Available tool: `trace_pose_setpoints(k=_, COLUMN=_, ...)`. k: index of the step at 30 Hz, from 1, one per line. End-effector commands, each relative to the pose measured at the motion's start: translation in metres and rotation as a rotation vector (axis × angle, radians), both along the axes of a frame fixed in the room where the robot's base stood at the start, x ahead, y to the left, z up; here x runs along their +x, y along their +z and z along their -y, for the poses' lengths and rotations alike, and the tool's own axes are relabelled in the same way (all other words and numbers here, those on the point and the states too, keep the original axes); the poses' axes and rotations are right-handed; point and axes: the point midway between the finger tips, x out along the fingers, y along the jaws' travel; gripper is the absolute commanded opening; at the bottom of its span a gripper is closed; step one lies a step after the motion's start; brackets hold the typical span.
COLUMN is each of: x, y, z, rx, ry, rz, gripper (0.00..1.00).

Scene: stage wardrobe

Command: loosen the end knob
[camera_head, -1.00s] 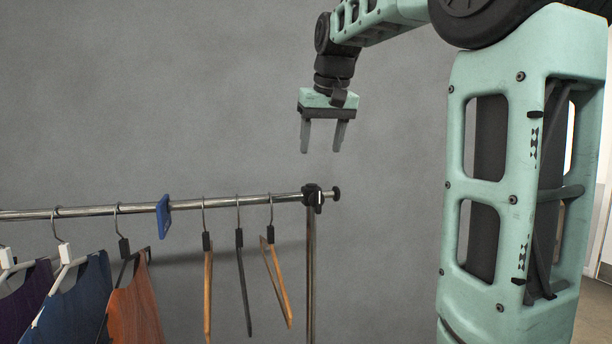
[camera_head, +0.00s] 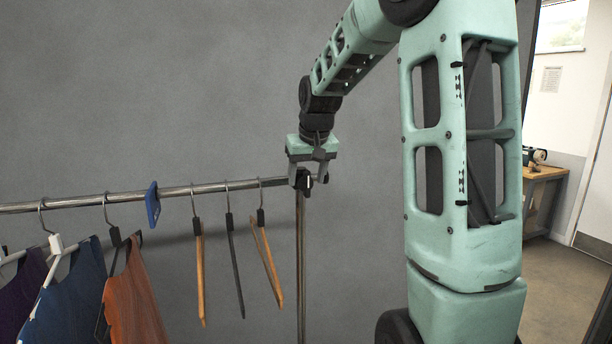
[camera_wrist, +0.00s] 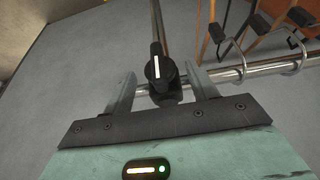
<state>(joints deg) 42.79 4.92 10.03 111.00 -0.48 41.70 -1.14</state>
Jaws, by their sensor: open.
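The end knob (camera_wrist: 155,68) is black with a white stripe and sits on a dark clamp at the right end of the metal rail, above the upright post. In the wrist view it stands between the two fingers of my gripper (camera_wrist: 160,76), with a gap visible on both sides. In the head view my gripper (camera_head: 308,180) points down over the rail end, its fingers at the black clamp (camera_head: 299,178). The fingers are open. The gripper hides much of the knob in the head view.
The clothes rail (camera_head: 180,191) runs left, carrying empty hangers (camera_head: 199,270), a blue tag (camera_head: 152,204) and garments (camera_head: 133,296). A grey wall (camera_head: 150,90) lies behind. A wooden workbench (camera_head: 545,185) stands far right. Space right of the post is clear.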

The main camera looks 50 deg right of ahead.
Motion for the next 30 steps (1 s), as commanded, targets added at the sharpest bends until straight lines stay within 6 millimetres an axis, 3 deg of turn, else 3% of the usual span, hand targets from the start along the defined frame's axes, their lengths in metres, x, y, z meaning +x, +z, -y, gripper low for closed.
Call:
trace_pose_setpoints(k=6, x=0.006, y=-0.018, z=0.004, rx=0.000, ry=0.001, rz=-0.001, gripper=0.58)
trace_pose_setpoints(k=16, x=0.007, y=-0.021, z=0.004, rx=-0.001, ry=0.000, rz=0.001, gripper=0.58)
trace_pose_setpoints(k=21, x=0.007, y=-0.020, z=0.004, rx=-0.001, ry=0.000, rz=0.001, gripper=0.14)
trace_pose_setpoints(k=30, x=0.008, y=-0.022, z=0.004, rx=-0.022, ry=0.003, rz=-0.011, gripper=0.15)
